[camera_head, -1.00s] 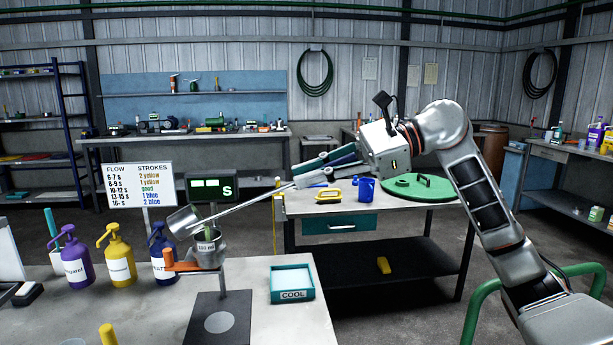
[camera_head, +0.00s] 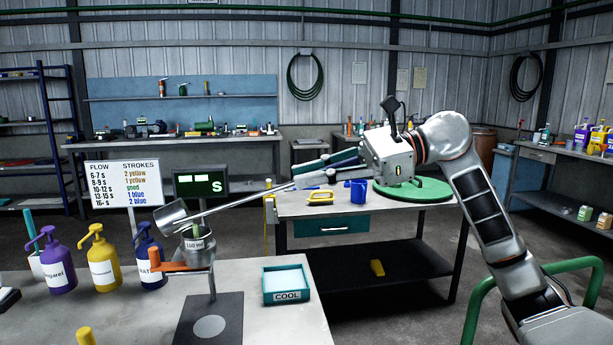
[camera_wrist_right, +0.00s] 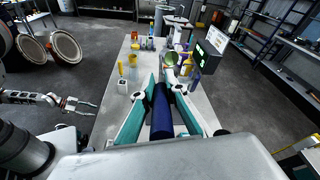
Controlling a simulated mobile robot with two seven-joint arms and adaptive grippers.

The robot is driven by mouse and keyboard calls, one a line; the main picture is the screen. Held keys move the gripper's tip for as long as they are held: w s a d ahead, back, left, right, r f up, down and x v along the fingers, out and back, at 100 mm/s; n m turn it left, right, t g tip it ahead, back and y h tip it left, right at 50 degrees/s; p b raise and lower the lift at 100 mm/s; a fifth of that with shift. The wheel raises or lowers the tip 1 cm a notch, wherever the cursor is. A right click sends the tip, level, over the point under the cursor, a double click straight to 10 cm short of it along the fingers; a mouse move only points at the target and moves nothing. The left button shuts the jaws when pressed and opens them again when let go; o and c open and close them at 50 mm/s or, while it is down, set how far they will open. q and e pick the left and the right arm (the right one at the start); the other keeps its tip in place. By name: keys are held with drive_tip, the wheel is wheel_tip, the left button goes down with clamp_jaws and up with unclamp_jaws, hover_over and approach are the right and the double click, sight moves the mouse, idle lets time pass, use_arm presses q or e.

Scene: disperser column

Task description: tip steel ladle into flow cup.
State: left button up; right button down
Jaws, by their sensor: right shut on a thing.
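The steel ladle's bowl (camera_head: 170,216) is tilted above and just left of the flow cup's rim. Its long handle (camera_head: 240,201) slopes up right to my right gripper (camera_head: 322,168), which is shut on it. In the right wrist view, the teal fingers (camera_wrist_right: 163,112) flank the dark blue grip (camera_wrist_right: 162,117). The metal flow cup (camera_head: 198,246) sits upright in a stand with an orange lever (camera_head: 155,259). In the right wrist view, my left gripper (camera_wrist_right: 88,105) is small at the left, apparently open and empty, away from the bench.
Purple (camera_head: 58,268), yellow (camera_head: 103,264) and blue (camera_head: 148,266) pump bottles stand left of the cup. A teal COOL tray (camera_head: 287,299) lies right. A timer display (camera_head: 200,183) and flow chart (camera_head: 125,187) stand behind. The side table (camera_head: 290,211) holds a blue mug (camera_head: 357,191).

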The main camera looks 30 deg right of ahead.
drive_tip(key=shift+d+f+b, duration=0.15)
drive_tip(key=shift+f+b, duration=0.25)
drive_tip(key=shift+b, duration=0.05)
use_arm(q)
drive_tip(key=shift+s+f+b, duration=0.2)
drive_tip(key=shift+f+b, duration=0.1)
drive_tip(key=shift+f, duration=0.3)
use_arm(e)
drive_tip(key=shift+d+f+y, duration=0.1)
drive_tip(key=shift+f+y, duration=0.1)
drive_tip(key=shift+y, duration=0.1)
drive_tip(key=shift+d+f+t+y+b, duration=0.3)
drive_tip(key=shift+f+b, duration=0.2)
drive_tip(key=shift+b, duration=0.25)
use_arm(q)
drive_tip(key=shift+w+d+f+b, duration=0.25)
drive_tip(key=shift+d+f+b, duration=0.2)
drive_tip(key=shift+b, duration=0.75)
use_arm(e)
drive_tip(key=shift+d+f+m+y, duration=0.15)
drive_tip(key=shift+f+y, duration=0.05)
drive_tip(key=shift+f, duration=0.3)
drive_tip(key=shift+d+f+m+y, duration=0.1)
drive_tip(key=shift+f+m+y, duration=0.1)
drive_tip(key=shift+f, duration=0.25)
